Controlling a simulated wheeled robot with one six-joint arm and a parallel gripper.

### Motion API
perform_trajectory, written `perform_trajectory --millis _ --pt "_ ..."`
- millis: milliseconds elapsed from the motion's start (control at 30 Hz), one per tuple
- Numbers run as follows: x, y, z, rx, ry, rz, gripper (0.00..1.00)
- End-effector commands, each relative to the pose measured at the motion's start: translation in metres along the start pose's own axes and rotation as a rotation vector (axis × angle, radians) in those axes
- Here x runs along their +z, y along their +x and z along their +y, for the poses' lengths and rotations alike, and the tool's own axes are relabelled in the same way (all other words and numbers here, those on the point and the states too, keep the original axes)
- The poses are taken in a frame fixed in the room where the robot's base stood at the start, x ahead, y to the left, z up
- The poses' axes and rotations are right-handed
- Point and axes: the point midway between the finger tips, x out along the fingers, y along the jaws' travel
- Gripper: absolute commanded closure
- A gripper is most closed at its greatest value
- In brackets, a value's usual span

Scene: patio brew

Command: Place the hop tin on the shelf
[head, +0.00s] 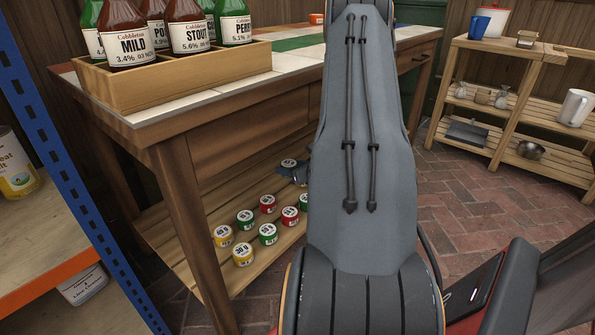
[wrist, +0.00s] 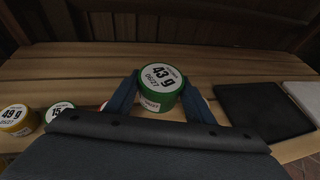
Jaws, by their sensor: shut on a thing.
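A green tin (wrist: 160,102) with a white lid marked 43 g is between the two blue fingers of my gripper (wrist: 160,90) in the wrist view. The fingers are shut on its sides, and it is upright. In the head view my gripper (head: 296,174) is low at the back of the table's slatted lower shelf (head: 190,232), mostly hidden by my arm. A white lid (head: 289,162) shows there between the fingers. I cannot tell whether the tin touches the shelf boards.
A yellow tin (wrist: 16,122) and another green tin (wrist: 58,110) stand left of my gripper. A black flat slab (wrist: 262,108) and a white one (wrist: 303,96) lie right. Several tins stand forward on the shelf, under the tabletop with its bottle crate (head: 180,82). A table leg (head: 195,225) stands in front.

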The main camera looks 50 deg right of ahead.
Motion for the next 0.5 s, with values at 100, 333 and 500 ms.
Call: perform_trajectory --millis 100,333,500 --pt "-0.008 0.007 -0.016 -0.024 0.009 -0.003 0.78" --pt "-0.020 0.014 -0.022 -0.034 0.016 -0.002 0.78" --pt "-0.048 0.026 -0.021 -0.033 0.016 -0.001 0.78"
